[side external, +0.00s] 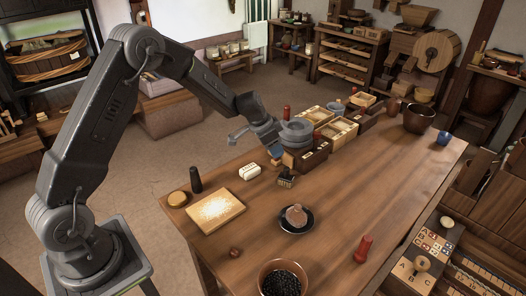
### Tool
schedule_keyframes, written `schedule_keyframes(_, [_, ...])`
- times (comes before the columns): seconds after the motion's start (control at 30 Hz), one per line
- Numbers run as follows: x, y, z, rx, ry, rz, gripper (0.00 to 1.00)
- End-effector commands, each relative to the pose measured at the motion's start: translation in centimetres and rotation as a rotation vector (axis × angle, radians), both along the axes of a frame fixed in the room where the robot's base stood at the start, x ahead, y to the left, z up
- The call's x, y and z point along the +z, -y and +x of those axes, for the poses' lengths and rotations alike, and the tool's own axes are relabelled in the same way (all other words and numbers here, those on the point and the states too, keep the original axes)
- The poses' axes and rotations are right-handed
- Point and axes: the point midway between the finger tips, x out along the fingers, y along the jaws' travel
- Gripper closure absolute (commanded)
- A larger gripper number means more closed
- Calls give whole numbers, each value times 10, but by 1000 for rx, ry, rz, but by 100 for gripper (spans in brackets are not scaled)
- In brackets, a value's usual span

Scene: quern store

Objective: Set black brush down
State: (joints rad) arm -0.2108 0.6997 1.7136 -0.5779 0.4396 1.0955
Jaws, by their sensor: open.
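My gripper (277,158) is at the far-left part of the wooden table (330,185), low over its edge, beside a dark wooden box. Its fingers are small and partly lost against the box. A small black object that looks like the black brush (286,178) is on the table just below and in front of my gripper. A narrow gap seems to show between them, but contact cannot be told. My gripper is open.
A white block (250,172), a board with pale grains (215,208) and a dark upright cylinder (196,180) stand left. A dark plate (308,222), red peg (364,248) and bowl of black beads (283,280) lie nearer. Open boxes (338,132) stand behind. The table's right middle is clear.

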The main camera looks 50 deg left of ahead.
Motion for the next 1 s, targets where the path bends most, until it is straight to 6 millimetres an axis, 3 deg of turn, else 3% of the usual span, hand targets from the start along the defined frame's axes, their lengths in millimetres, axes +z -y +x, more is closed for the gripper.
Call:
schedule_keyframes(0.17, [8, 2, -3, 1, 1, -2, 52])
schedule_keyframes(0.27, [32, 10, -12, 9, 9, -7, 52])
schedule_keyframes(0.37, [72, 25, -33, 25, 17, -17, 52])
schedule_keyframes(0.5, [130, 48, -80, 64, 19, -29, 52])
schedule_keyframes(0.7, [186, 73, -163, 139, 21, -32, 52])
schedule_keyframes(0.83, [206, 82, -220, 201, 30, -27, 52])
schedule_keyframes(1.0, [213, 86, -287, 292, 47, -19, 52])
